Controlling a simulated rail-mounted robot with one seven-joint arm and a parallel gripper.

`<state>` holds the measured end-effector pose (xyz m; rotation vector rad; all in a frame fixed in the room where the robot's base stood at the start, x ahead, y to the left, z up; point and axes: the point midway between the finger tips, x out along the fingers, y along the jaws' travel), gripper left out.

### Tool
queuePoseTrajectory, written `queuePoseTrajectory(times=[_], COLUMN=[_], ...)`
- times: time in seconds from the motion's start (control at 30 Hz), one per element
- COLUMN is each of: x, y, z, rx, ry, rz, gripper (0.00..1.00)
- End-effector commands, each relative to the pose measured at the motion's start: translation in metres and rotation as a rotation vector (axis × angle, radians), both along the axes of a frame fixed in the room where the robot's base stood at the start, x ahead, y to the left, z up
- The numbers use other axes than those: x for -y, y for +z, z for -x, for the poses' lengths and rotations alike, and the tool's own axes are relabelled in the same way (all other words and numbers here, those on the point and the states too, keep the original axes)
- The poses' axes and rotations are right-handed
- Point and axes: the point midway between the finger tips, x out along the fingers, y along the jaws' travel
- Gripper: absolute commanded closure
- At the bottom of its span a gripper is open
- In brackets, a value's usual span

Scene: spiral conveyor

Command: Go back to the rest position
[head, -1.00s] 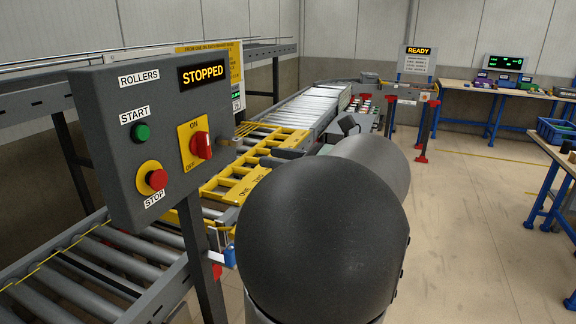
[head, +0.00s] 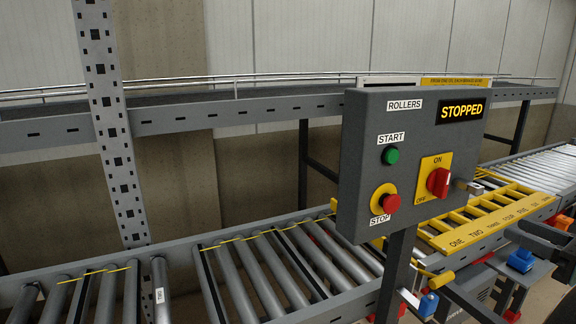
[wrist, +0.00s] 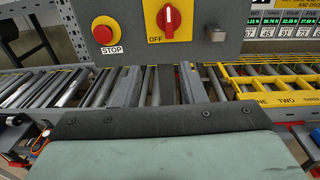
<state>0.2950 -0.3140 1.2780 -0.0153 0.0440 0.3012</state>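My gripper (wrist: 158,84) shows in the wrist view as two grey fingers set apart beyond a dark bar and a pale green body. Nothing is between the fingers except the panel's post behind. The dark grey control panel (head: 360,150) stands just beyond it. In the head view its display (head: 462,111) reads STOPPED. Its red rotary switch (head: 438,182) has its handle upright, towards ON. The green START button (head: 390,156) and red STOP button (head: 391,202) are on its left side.
A roller conveyor (head: 235,280) runs behind and below the panel. A yellow numbered frame (head: 500,215) lies over it at the right. A perforated post (head: 110,130) and a raised rail (head: 260,112) stand behind.

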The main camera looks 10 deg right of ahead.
Motion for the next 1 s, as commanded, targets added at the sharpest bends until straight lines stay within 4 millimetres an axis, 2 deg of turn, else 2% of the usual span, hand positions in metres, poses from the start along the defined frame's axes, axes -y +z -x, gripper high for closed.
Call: queuePoseTrajectory(times=[0.03,0.13,0.2,0.27,0.3,0.37,0.4,0.5,0.6,0.7,0.83,1.0], x=[-0.021,-0.074,-0.120,-0.159,-0.185,-0.222,-0.246,-0.291,-0.310,-0.315,-0.317,-0.318], y=[-0.011,-0.044,-0.073,-0.098,-0.116,-0.143,-0.161,-0.206,-0.235,-0.250,-0.257,-0.258], z=[-0.014,-0.039,-0.050,-0.053,-0.051,-0.043,-0.034,-0.002,0.022,0.034,0.038,0.038], rx=[-0.035,-0.126,-0.189,-0.231,-0.251,-0.265,-0.258,-0.173,-0.009,0.163,0.303,0.318], ry=[0.061,0.220,0.370,0.513,0.620,0.797,0.932,1.315,1.654,1.886,2.037,2.050], rz=[0.037,0.172,0.308,0.445,0.547,0.723,0.857,1.251,1.612,1.870,2.036,2.051], gripper=[0.63,0.63,0.63,0.63,0.63,0.63,0.63,0.63,0.63,0.63,0.63,0.63])
